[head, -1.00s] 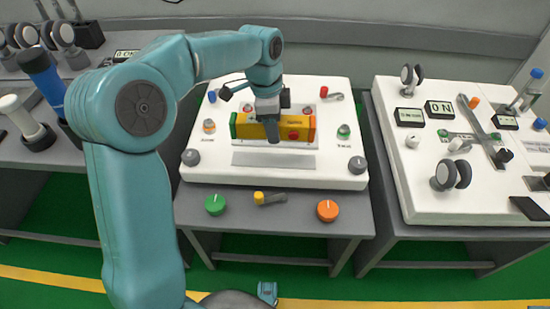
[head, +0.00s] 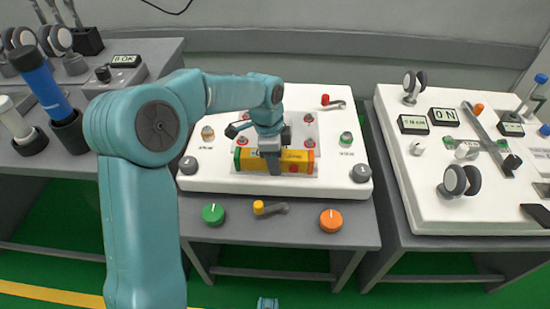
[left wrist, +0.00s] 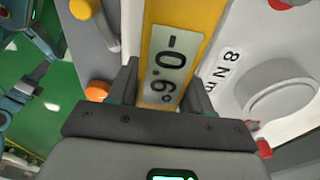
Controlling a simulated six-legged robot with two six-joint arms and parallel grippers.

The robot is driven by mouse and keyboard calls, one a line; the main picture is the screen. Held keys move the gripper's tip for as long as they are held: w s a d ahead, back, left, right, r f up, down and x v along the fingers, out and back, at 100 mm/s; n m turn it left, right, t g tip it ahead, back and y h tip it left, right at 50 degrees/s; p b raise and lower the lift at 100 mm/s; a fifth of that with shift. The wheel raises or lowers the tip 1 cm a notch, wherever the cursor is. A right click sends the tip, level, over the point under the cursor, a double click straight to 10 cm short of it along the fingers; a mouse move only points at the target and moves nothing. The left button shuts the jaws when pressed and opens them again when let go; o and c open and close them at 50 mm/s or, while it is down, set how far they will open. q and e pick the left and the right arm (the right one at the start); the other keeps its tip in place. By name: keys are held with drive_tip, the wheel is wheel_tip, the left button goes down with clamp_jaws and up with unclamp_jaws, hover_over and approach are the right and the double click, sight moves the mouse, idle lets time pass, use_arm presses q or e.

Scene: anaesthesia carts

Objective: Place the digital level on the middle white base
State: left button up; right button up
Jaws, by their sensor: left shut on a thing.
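The digital level is a yellow-orange bar (head: 298,160) with a green left end and a red mark near its right end. My left gripper (head: 273,165) is shut on its middle from above. The level lies crosswise over the front part of the middle white base (head: 330,112), along the grey strip there. I cannot tell whether it touches the base. In the left wrist view the gripper's fingers (left wrist: 162,95) straddle the level (left wrist: 183,18), whose display reads about -0.6°.
The base carries red buttons and grey corner knobs (head: 360,170). A green knob (head: 213,214), a yellow-tipped lever (head: 270,209) and an orange knob (head: 331,220) sit on the cart front.

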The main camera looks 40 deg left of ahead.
use_arm(q)
drive_tip(key=o, duration=1)
drive_tip(key=shift+c, duration=0.2)
wheel_tip(320, 180, up, 12)
drive_tip(key=a+p, duration=0.1)
drive_tip(key=p, duration=0.3)
drive_tip(key=shift+s+p, duration=0.4)
drive_tip(key=shift+a, duration=0.1)
